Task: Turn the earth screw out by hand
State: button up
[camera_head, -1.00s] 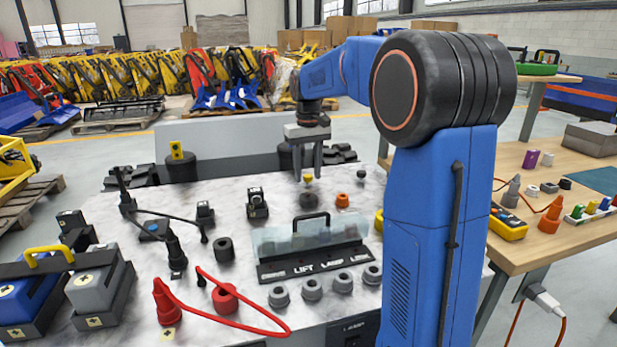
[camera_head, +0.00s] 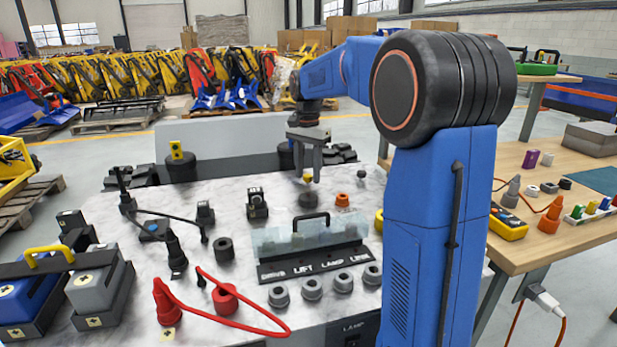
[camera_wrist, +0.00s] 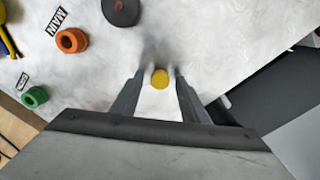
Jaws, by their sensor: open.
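A small yellow round knob, which looks like the earth screw (camera_head: 308,178), stands on the marble-patterned top towards its back. In the wrist view the yellow head (camera_wrist: 160,79) sits between my two fingertips, with a pale gap to the finger on each side. My gripper (camera_head: 311,174) points down over it with open jaws, its fingers at about the height of the knob. It also shows in the wrist view (camera_wrist: 160,75). The knob's lower part and thread are hidden.
A dark round socket (camera_head: 310,198) and an orange ring (camera_head: 342,201) stand close in front. A clear cover with a black handle (camera_head: 309,220) is nearer the camera. Grey rings, a red cable (camera_head: 247,317) and black connectors occupy the front and left.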

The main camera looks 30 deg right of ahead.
jog(key=m, duration=0.8)
jog(key=c, duration=0.9)
jog(key=n, duration=0.9)
jog(key=shift+n, duration=0.4)
